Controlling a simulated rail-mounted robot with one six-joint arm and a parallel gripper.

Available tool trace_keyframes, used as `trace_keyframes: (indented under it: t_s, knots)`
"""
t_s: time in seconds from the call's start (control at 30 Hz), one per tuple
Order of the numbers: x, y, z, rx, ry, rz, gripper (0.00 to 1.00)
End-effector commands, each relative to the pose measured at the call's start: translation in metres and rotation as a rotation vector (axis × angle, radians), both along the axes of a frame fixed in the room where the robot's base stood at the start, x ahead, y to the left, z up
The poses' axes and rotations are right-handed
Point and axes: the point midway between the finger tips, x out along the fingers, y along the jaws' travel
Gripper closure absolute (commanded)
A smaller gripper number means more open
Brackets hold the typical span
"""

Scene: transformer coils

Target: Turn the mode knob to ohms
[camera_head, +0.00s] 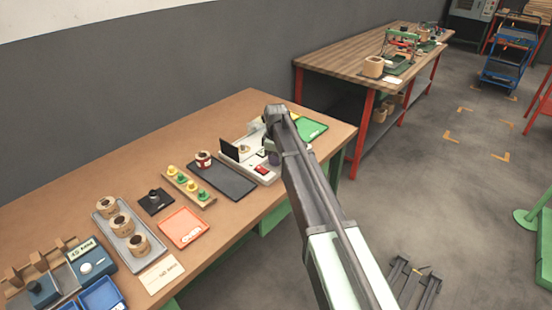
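A blue meter box (94,259) with a lit display stands at the lower left of the bench. A round pale knob (86,268) is on its face; I take this for the mode knob, but its marks are too small to read. My arm reaches up from the bottom to the bench's far right part, well away from the meter. My gripper is not clearly visible; it is hidden by the arm or blends with the grey device below the wrist.
A grey device (262,175) with a red switch is beside my arm. A black mat (222,180), an orange tray (182,227), a grey tray of coils (118,238) and a paper card (160,274) lie between it and the meter. A second bench (340,62) stands behind.

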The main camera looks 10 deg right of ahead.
Motion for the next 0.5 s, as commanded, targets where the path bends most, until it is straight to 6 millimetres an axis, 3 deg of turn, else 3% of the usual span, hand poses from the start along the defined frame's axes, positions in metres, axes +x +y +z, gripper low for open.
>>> trace_keyframes:
  t_s: [0.5]
  knots:
    - [0.0000,0.0000,-0.0001,0.000,0.000,-0.099,0.95]
